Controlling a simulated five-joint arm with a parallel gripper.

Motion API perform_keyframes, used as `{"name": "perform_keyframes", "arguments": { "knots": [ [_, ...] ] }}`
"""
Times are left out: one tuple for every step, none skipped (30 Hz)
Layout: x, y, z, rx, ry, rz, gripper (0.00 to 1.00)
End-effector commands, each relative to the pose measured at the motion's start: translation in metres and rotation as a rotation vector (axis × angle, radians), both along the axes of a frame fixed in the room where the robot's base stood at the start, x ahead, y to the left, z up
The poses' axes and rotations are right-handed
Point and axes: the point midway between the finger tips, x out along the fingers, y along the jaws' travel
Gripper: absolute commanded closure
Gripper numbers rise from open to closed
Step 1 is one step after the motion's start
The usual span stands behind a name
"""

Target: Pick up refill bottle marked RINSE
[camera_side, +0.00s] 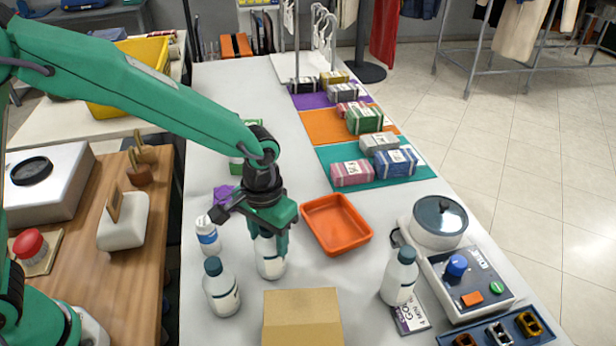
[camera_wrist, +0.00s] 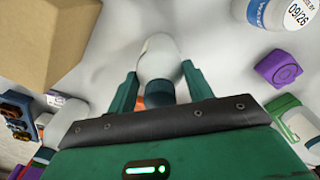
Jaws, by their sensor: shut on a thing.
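My gripper (camera_side: 268,232) points down and is shut on a white bottle (camera_side: 271,262) with a pale label. The bottle stands upright, its cap hidden by the jaws. In the wrist view the same bottle (camera_wrist: 158,58) sits between the two green fingers (camera_wrist: 159,88). Two similar white bottles with dark teal caps stand nearby: one to the left (camera_side: 222,292) and one to the right (camera_side: 398,280). No label can be read as RINSE in either view, so I cannot tell which bottle is marked so.
A blue-and-white bottle (camera_side: 208,238) stands left of my gripper. A cardboard box (camera_side: 303,318) is in front, an orange tray (camera_side: 337,224) to the right. A machine with a blue knob (camera_side: 457,266) stands far right. Banded bundles lie on coloured mats (camera_side: 405,178) behind.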

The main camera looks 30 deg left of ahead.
Motion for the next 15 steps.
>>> {"name": "perform_keyframes", "arguments": {
  "knots": [
    [0.001,0.000,0.003,-0.001,-0.003,0.000,0.80],
    [0.001,0.000,0.005,-0.002,-0.004,0.000,0.80],
    [0.001,0.000,0.008,-0.002,-0.004,0.000,0.80],
    [0.001,0.000,0.011,-0.002,-0.004,0.000,0.80],
    [0.001,-0.001,0.015,-0.002,-0.004,0.000,0.80],
    [0.001,-0.001,0.019,-0.002,-0.005,0.000,0.80],
    [0.001,0.000,0.023,-0.002,-0.004,0.000,0.80],
    [0.001,0.000,0.027,-0.002,-0.005,0.000,0.80],
    [0.001,-0.001,0.033,-0.003,-0.006,0.000,0.80],
    [0.001,-0.001,0.038,-0.002,-0.006,0.000,0.80],
    [0.001,-0.001,0.042,-0.003,-0.006,0.000,0.80],
    [0.001,-0.001,0.049,-0.002,-0.005,0.000,0.80],
    [0.001,-0.001,0.053,-0.003,-0.006,0.000,0.80],
    [0.001,-0.001,0.058,-0.002,-0.005,0.000,0.80],
    [0.001,-0.001,0.064,-0.003,-0.006,0.000,0.80]
  ]
}}
